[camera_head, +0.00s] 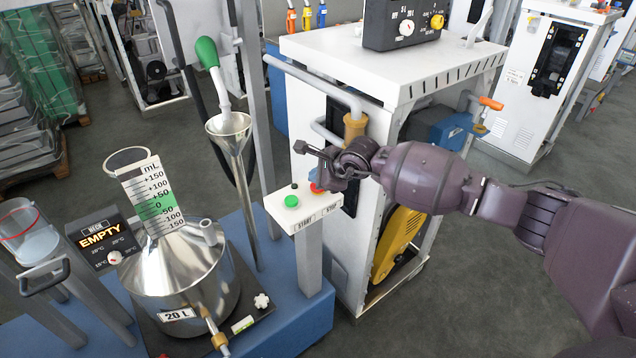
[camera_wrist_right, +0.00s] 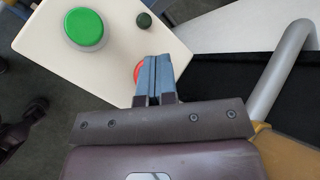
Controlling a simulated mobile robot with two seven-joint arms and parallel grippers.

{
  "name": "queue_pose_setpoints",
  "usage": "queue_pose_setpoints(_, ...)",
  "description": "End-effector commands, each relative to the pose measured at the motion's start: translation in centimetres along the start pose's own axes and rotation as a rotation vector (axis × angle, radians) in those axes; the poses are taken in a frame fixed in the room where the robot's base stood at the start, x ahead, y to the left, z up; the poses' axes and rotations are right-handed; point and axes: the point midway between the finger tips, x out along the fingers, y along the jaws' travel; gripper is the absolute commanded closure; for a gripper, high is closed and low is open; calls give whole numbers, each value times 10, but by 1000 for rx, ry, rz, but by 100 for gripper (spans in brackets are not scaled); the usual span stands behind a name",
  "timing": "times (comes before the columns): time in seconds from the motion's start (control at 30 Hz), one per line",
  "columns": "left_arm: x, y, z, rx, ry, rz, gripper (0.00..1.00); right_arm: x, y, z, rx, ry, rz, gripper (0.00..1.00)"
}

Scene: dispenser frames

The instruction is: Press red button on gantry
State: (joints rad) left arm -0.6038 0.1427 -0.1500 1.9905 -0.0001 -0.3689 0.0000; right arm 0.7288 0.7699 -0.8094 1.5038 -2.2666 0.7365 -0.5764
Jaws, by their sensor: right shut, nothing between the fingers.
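The red button (camera_head: 317,187) is on a white control box (camera_head: 300,212) on a post in the head view, mostly hidden by my right gripper (camera_head: 318,160). In the right wrist view only a sliver of the red button (camera_wrist_right: 137,72) shows beside the fingertips. My right gripper (camera_wrist_right: 155,62) is shut and empty, with its fingers over the button's area; I cannot tell whether they touch it. A green button (camera_head: 291,201) sits to the left on the same box. It also shows in the right wrist view (camera_wrist_right: 84,28). My left gripper is not in view.
A small dark knob (camera_wrist_right: 144,20) is on the box. A metal funnel (camera_head: 229,125) and a steel 20 L vessel (camera_head: 180,265) stand to the left on a blue base. A white cabinet (camera_head: 345,60) with pipes stands just behind the box.

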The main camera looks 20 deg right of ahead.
Motion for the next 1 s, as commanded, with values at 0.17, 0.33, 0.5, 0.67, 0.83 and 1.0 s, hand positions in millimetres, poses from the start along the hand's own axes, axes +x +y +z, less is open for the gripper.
queue_pose_setpoints(0.17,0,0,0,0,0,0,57,0,1,-1,0,1,2,100)
queue_pose_setpoints(0.33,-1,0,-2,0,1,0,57,-1,0,0,0,1,1,100)
queue_pose_setpoints(0.5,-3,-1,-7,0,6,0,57,-7,-5,5,0,1,0,100)
queue_pose_setpoints(0.67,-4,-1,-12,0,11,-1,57,-12,-9,8,0,0,0,100)
queue_pose_setpoints(0.83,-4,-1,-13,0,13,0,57,-12,-9,8,0,1,1,100)
queue_pose_setpoints(1.0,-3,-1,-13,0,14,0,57,-12,-9,8,0,1,1,100)
